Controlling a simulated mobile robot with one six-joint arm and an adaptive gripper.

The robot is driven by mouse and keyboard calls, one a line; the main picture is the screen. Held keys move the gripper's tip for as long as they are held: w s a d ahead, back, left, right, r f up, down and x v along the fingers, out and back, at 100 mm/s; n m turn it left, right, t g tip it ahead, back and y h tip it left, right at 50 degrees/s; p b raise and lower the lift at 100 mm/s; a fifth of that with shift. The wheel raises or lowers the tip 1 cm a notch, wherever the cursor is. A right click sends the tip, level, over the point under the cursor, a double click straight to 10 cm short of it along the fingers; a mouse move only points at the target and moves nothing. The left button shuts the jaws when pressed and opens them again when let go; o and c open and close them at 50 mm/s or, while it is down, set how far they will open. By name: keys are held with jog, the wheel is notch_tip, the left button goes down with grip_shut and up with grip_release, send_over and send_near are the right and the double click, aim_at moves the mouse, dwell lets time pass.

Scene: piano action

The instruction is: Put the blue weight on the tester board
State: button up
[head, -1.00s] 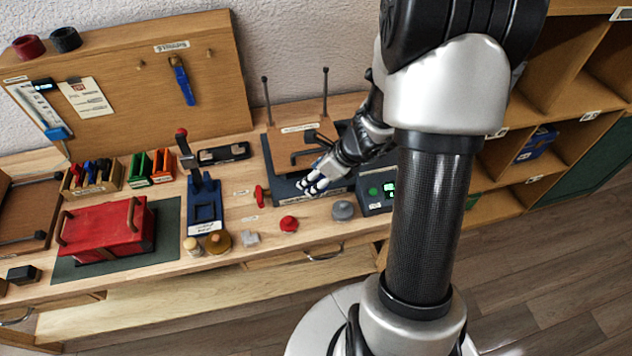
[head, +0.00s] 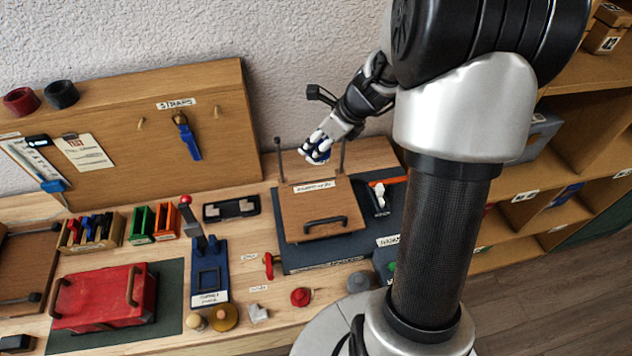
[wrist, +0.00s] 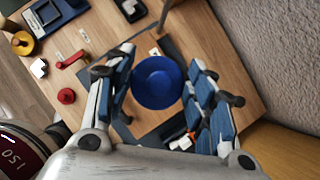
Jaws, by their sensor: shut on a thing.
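My gripper (head: 314,149) is raised in the head view, in front of the wall and near the tops of the two upright posts. It is shut on the blue weight (head: 319,157), which is mostly hidden by the white fingers. In the wrist view the round blue weight (wrist: 157,84) sits between the two fingers. The likely tester board is a wooden board (head: 303,203) with a dark handle, on a dark blue base (head: 335,248) below my gripper. Its top is bare apart from the handle and label. In the wrist view the weight hides much of what lies beneath.
Two thin posts (head: 279,160) stand at the board's back edge. A red knob (head: 300,297), a grey weight (head: 360,282) and a brass weight (head: 223,317) stand along the bench front. A red lidded box (head: 105,297) is at left; shelves (head: 560,90) are at right.

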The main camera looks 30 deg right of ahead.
jog(key=shift+w+d+f, duration=0.1)
jog(key=shift+w+f, duration=0.05)
jog(key=shift+w, duration=0.1)
notch_tip(320, 180, down, 19)
jog(key=b, duration=0.9)
jog(key=shift+s, duration=0.15)
jog(key=shift+f, duration=0.15)
jog(key=o, duration=1.1)
jog(key=shift+f, duration=0.15)
jog(key=o, duration=0.5)
jog(key=shift+c, duration=0.2)
